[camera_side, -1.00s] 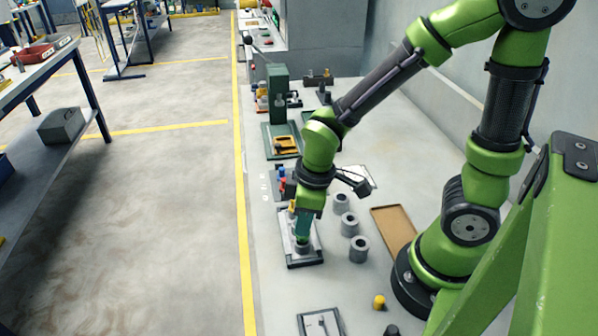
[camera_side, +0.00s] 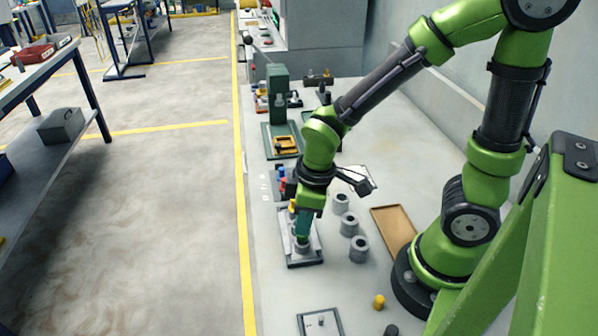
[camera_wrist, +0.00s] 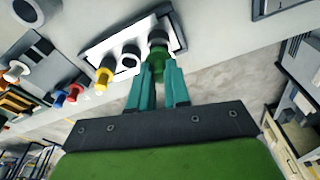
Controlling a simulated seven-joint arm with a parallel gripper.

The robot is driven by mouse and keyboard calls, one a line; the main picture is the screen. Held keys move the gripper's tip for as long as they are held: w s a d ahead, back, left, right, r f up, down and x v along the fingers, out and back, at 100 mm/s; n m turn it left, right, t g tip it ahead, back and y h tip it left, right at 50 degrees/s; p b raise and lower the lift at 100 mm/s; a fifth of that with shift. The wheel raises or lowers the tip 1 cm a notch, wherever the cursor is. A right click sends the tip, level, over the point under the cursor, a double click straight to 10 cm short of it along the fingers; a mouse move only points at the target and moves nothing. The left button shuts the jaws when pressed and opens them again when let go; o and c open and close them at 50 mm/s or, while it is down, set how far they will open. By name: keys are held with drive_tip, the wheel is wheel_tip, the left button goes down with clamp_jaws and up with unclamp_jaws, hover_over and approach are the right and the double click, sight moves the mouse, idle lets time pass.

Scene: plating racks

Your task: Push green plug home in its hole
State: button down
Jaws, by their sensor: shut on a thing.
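The green plug (camera_wrist: 155,64) is between the teal fingers of my gripper (camera_wrist: 157,76), which is shut on it. In the wrist view its far end meets a dark grey round socket (camera_wrist: 157,37) at one end of the white plate (camera_wrist: 100,46). The fingers and plug hide the contact, so I cannot tell how deep it sits. In the side view my gripper (camera_side: 302,236) points down at the front part of the plate (camera_side: 315,256). The plug itself is hidden there.
A brown tray (camera_side: 397,229) lies farther right. A small framed plate (camera_side: 318,323) lies in front.

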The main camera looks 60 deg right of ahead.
drive_tip(key=shift+f, duration=1.1)
idle(0.4)
drive_tip(key=c, duration=1)
unclamp_jaws()
wheel_tip(320, 180, up, 17)
drive_tip(key=s+d, duration=0.1)
drive_tip(key=s, duration=0.1)
drive_tip(key=shift+d+f, duration=0.2)
drive_tip(key=shift+s, duration=0.1)
drive_tip(key=shift+c, duration=0.3)
